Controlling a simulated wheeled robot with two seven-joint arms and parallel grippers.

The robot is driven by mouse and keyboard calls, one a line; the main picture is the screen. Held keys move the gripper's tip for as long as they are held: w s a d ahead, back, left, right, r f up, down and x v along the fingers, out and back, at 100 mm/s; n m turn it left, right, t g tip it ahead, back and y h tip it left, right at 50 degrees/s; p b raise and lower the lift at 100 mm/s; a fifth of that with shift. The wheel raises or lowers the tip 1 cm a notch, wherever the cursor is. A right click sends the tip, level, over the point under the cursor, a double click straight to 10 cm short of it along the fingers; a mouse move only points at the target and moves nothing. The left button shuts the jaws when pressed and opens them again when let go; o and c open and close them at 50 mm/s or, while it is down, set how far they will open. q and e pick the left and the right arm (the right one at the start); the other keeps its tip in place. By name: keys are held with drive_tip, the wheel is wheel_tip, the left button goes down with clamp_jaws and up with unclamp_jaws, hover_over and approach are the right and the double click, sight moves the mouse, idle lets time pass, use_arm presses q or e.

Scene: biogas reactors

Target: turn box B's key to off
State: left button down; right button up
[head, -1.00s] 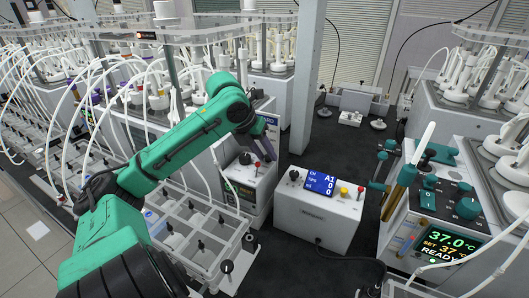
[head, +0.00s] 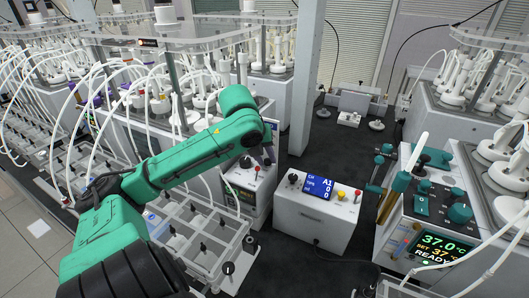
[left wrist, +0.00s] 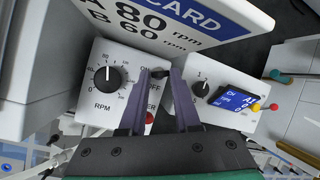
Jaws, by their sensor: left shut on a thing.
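My left gripper (left wrist: 160,76) has purple fingers around a small black key (left wrist: 160,72) on the top of a white box. It is shut on the key. The box face (left wrist: 97,58) carries ON and OFF labels by the key, and an RPM dial (left wrist: 107,79) to the left. The fingers partly cover the labels, and I cannot read a box letter. My right gripper is not in view.
A card (left wrist: 185,18) reading A 80 rpm and B 60 rpm stands close behind the key. A white box with a blue display (head: 321,186) stands to the right. A clear rack (head: 204,232) is in front. A heater showing 37.0 °C (head: 437,243) is at far right.

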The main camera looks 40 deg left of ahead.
use_arm(q)
drive_tip(key=n+y+p, duration=0.1)
drive_tip(key=n+p, duration=0.1)
drive_tip(key=p, duration=0.1)
drive_tip(key=n+g+y+p, duration=0.1)
drive_tip(key=n+p, duration=0.2)
drive_tip(key=p, duration=0.1)
drive_tip(key=r+n+y+p, duration=0.1)
drive_tip(key=n+p, duration=0.2)
drive_tip(key=p, duration=0.1)
drive_tip(key=shift+w+d+g, duration=0.3)
drive_tip(key=shift+d+g, duration=0.1)
drive_tip(key=shift+f+n+p, duration=0.1)
drive_tip(key=shift+n+p, duration=0.5)
drive_tip(key=shift+w+f+n+g+y+p, duration=0.15)
drive_tip(key=shift+n+g+y+p, duration=0.3)
drive_tip(key=shift+n, duration=0.45)
drive_tip(key=shift+w+d+f+n+g, duration=0.1)
drive_tip(key=shift+n+g, duration=0.2)
drive_tip(key=shift+n, duration=0.3)
drive_tip(key=shift+f+n+g, duration=0.1)
drive_tip(key=shift+n+g, duration=0.15)
drive_tip(key=shift+n, duration=0.35)
drive_tip(key=c, duration=0.6)
unclamp_jaws()
drive_tip(key=shift+c, duration=0.2)
drive_tip(key=shift+r, duration=0.15)
